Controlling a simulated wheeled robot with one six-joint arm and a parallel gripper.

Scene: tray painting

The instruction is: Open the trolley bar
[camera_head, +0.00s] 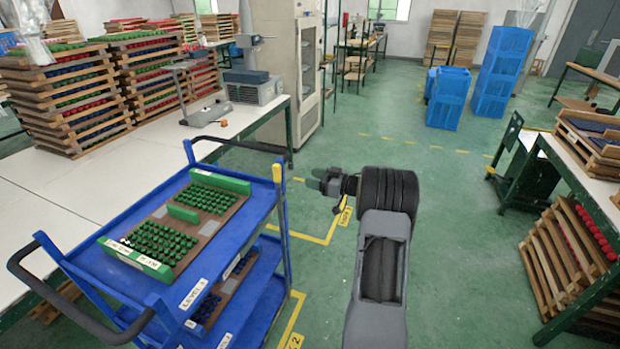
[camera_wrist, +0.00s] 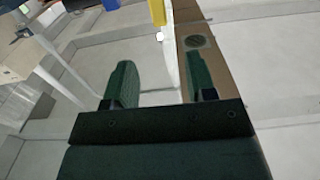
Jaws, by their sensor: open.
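The blue trolley (camera_head: 230,232) stands left of my arm, beside the white table. A dark bar (camera_head: 238,145) runs across its far end, from the left post to a post with a yellow top (camera_head: 277,172). The bar looks closed across that end. My gripper (camera_head: 318,180) is to the right of the yellow top, apart from it, with its fingers pointing left. In the wrist view my gripper (camera_wrist: 160,82) is open with nothing between its fingers. A yellow piece (camera_wrist: 157,12) shows ahead at the top edge, beyond the fingertips.
A tray with green pieces (camera_head: 170,215) lies on the trolley's top level, with another tray (camera_head: 225,290) below. A black handle (camera_head: 70,300) is at the near end. The white table (camera_head: 60,215) borders the left. Green floor (camera_head: 460,250) is clear to the right.

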